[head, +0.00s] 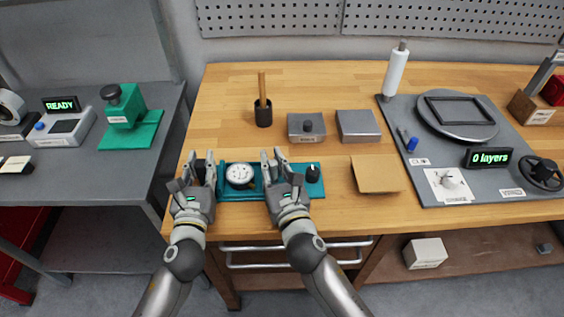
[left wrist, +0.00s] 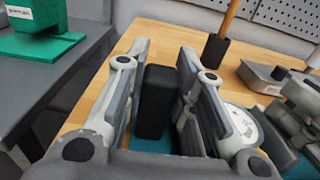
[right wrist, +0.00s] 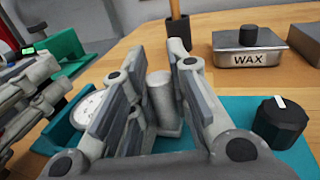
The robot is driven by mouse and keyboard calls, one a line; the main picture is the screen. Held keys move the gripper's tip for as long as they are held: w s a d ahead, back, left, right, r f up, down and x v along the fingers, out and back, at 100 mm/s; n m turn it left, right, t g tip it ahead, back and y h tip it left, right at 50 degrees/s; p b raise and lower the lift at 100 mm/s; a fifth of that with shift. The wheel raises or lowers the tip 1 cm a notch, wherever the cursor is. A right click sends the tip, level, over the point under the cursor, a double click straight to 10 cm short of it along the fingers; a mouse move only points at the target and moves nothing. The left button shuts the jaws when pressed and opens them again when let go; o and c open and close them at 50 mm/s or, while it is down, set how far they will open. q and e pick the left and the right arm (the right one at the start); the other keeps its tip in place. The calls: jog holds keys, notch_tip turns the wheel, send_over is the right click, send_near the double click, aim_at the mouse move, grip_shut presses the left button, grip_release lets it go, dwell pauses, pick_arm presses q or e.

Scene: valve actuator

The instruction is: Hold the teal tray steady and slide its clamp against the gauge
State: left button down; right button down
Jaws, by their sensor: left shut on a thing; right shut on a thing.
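The teal tray (head: 317,188) lies near the front edge of the wooden bench. A round white-faced gauge (head: 240,175) sits on it between my grippers. My left gripper (head: 201,168) is shut on a black upright grip (left wrist: 155,100) at the tray's left end. My right gripper (head: 274,164) is shut on a grey cylindrical post (right wrist: 163,100), apparently the clamp's handle, right of the gauge. The clamp's base is hidden by the fingers, so I cannot tell whether it touches the gauge. A black knob (right wrist: 279,122) stands at the tray's right end.
Behind the tray are a brush in a black holder (head: 263,112), a wax tin (head: 307,127) and a grey box (head: 358,126). A cardboard square (head: 378,174) lies to the right, beside a grey wrapping station (head: 440,190).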

jog(key=shift+a, duration=0.15)
jog(key=c, duration=1.3)
grip_release()
jog(key=shift+c, duration=0.2)
jog(key=v, duration=1.2)
jog(key=shift+s, duration=0.1)
